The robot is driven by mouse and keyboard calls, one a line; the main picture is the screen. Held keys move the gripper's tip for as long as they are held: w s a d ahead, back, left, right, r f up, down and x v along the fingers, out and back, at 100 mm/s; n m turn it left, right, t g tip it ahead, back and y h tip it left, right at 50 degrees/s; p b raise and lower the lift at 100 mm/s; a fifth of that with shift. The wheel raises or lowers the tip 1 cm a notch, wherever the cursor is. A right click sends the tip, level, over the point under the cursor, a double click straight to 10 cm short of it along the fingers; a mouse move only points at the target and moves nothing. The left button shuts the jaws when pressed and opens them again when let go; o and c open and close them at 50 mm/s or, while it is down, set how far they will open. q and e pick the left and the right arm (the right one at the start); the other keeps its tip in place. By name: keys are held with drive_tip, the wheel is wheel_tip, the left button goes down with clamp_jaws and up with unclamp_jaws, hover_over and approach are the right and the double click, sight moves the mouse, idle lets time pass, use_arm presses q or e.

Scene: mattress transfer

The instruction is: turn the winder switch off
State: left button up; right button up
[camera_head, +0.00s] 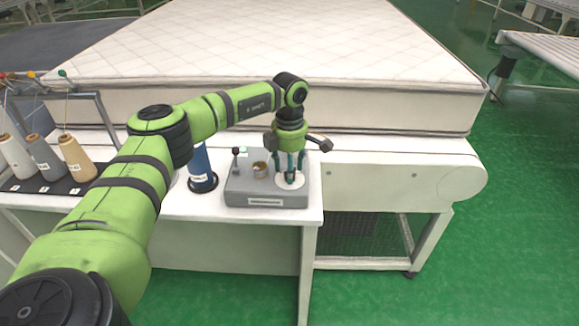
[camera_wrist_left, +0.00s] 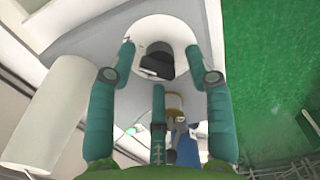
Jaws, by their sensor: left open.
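The winder (camera_head: 266,199) is a grey box with a label on its front, on the white table below my left gripper. A black switch (camera_wrist_left: 157,62) on a round white plate (camera_wrist_left: 165,28) shows between the fingers in the left wrist view. In the head view the fingers largely cover the switch, and part of the white plate (camera_head: 281,182) shows. My left gripper (camera_head: 290,178) points down over the plate with its teal fingers open and apart around the switch. Whether a fingertip touches the switch or plate I cannot tell. My right gripper is in neither view.
A small brass cup (camera_head: 260,170) and a thin post with a dark knob (camera_head: 236,153) stand on the winder. A blue cone (camera_head: 201,165) stands left of it. Several thread cones (camera_head: 76,158) are further left. A mattress (camera_head: 270,50) lies behind.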

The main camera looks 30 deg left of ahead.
use_arm(q)
drive_tip(key=shift+f, duration=0.5)
drive_tip(key=shift+f, duration=0.1)
clamp_jaws()
